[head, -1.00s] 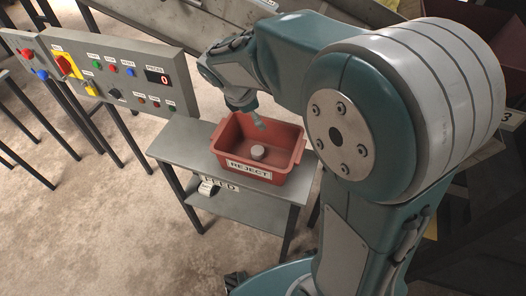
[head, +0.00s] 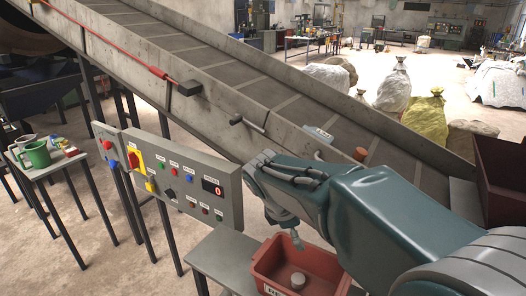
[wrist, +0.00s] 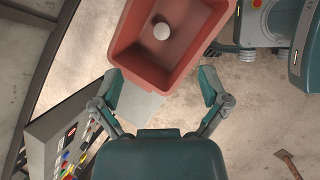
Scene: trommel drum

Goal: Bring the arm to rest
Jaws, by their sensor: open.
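My gripper (wrist: 161,84) is open and empty in the wrist view, its two fingers spread apart. In the head view my gripper (head: 290,232) hangs above the red bin (head: 262,272), near the bin's back left side, with the arm reaching in from the right. The bin (wrist: 183,62) also shows in the wrist view, ahead of the fingers. One pale round piece (head: 298,281) lies on the bin floor, apart from the gripper, and the same piece shows in the wrist view (wrist: 161,31).
A control panel (head: 183,182) stands just left of the gripper. A sloping conveyor (head: 240,85) runs behind the arm, with a few items on it. The bin sits on a grey table (head: 213,254). A side table with a green mug (head: 36,154) is at far left.

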